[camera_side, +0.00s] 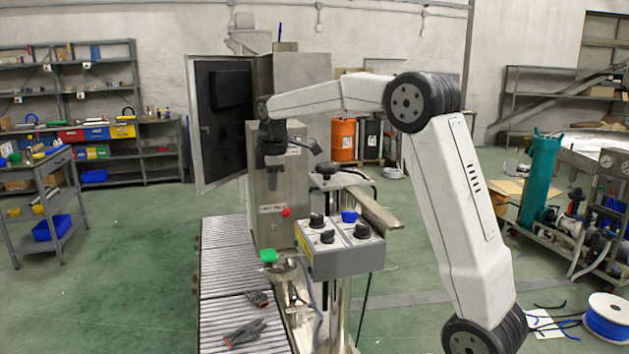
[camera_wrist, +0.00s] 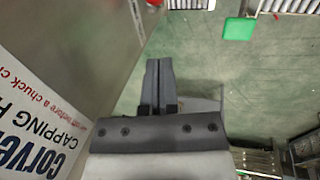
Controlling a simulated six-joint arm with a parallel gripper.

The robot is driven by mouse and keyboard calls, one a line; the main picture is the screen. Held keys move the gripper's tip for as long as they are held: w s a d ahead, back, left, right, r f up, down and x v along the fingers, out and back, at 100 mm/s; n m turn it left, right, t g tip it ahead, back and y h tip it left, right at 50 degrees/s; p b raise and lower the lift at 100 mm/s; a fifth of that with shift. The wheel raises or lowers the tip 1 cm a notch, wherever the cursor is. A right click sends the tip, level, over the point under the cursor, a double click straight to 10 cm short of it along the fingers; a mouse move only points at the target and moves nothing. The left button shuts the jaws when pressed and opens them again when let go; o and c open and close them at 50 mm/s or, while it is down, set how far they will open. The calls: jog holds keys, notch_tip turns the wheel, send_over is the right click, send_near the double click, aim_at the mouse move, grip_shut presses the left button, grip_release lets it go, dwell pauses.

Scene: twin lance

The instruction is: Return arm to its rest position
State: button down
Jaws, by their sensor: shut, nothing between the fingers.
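My arm (camera_side: 450,190) rises from the lower right and reaches left across the machine, with its forearm roughly level. My gripper (camera_side: 272,178) hangs in front of the steel cabinet, above the roller conveyor. In the wrist view my gripper (camera_wrist: 158,62) shows its two dark fingers lying together, shut, with nothing held. Green floor shows beyond the fingertips. In the side view the fingers are small and dark, so their exact gap is hard to see there.
A steel cabinet (camera_side: 300,85) with an open door (camera_side: 222,120) stands close to my gripper. A control box (camera_side: 345,258) with knobs is below my forearm. Gloves (camera_side: 245,332) lie on the roller conveyor (camera_side: 225,270).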

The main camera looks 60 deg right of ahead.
jog(key=s+a+f+m, duration=0.1)
jog(key=s+a+f, duration=0.1)
jog(key=a+f, duration=0.1)
jog(key=s+a+f+m, duration=0.1)
jog(key=s+a+f, duration=0.1)
jog(key=a+f, duration=0.2)
jog(key=s+a+f+m+y, duration=0.1)
jog(key=s+a+f+m, duration=0.1)
jog(key=a+f, duration=0.2)
jog(key=shift+s+a, duration=0.15)
jog(key=shift+a, duration=0.35)
jog(key=s+a+f+m, duration=0.2)
jog(key=s+a+f, duration=0.2)
jog(key=s, duration=0.2)
jog(key=s+a+f+m+y, duration=0.1)
jog(key=s+a+f+m, duration=0.2)
jog(key=s, duration=0.4)
jog(key=shift+a+f+t, duration=0.3)
jog(key=shift+a+f, duration=0.3)
jog(key=shift+f, duration=0.6)
jog(key=shift+s, duration=0.1)
